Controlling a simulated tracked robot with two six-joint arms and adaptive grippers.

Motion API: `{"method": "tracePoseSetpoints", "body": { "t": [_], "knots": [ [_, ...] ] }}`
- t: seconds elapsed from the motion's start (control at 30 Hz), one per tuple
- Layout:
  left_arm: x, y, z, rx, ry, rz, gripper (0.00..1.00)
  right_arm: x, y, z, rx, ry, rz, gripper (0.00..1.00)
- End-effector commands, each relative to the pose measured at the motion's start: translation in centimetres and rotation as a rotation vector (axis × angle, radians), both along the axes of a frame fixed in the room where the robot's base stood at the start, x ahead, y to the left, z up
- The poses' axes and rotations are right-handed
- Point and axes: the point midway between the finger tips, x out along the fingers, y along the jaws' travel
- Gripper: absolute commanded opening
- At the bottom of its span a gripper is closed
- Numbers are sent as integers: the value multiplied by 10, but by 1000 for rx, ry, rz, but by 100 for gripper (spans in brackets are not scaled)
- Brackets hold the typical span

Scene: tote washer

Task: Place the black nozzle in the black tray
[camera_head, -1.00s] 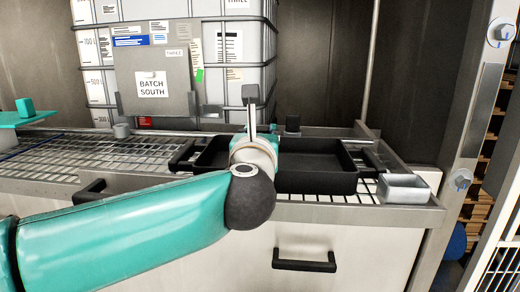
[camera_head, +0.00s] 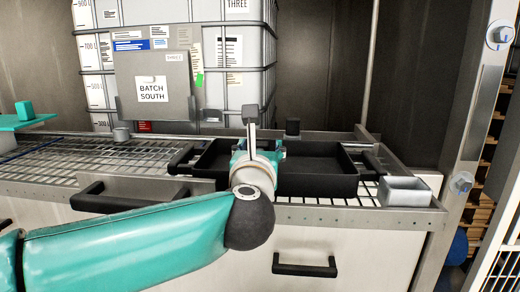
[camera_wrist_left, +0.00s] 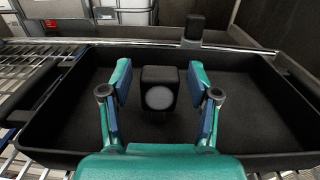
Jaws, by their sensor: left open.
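The black tray (camera_head: 318,184) sits on the wire rack and fills most of the left wrist view (camera_wrist_left: 60,152). My left gripper (camera_wrist_left: 160,78) is open over the tray, its two teal fingers apart. A black blocky piece with a pale round face, seemingly the black nozzle (camera_wrist_left: 158,76), shows between the fingers, within the tray's outline. I cannot tell whether it touches the tray floor. In the head view my left gripper (camera_head: 265,148) is mostly hidden behind its own wrist, and that piece is hidden too. My right gripper is not in view.
A small black block (camera_head: 292,126) stands just behind the tray, also in the left wrist view (camera_wrist_left: 195,28). A metal box (camera_head: 404,190) is at the rack's right corner. A caged tank (camera_head: 240,60) stands behind. Bare wire rack (camera_head: 90,160) lies left.

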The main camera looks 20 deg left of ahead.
Motion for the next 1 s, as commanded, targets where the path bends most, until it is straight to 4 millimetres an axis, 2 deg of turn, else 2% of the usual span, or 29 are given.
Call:
{"method": "tracePoseSetpoints", "body": {
  "t": [0.1, 0.27, 0.7, 0.83, 1.0],
  "knots": [
    [0, 0, 4, 0, 0, 0, 61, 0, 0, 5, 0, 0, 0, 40],
    [-19, -7, 2, 0, -3, -4, 61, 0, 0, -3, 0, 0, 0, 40],
    [-98, -34, 2, -1, -3, -6, 61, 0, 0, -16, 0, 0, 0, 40],
    [-110, -37, 2, 0, -1, -4, 61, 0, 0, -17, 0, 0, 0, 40],
    [-114, -38, 2, 0, 0, -2, 61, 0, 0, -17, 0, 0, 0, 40]
  ]
}}
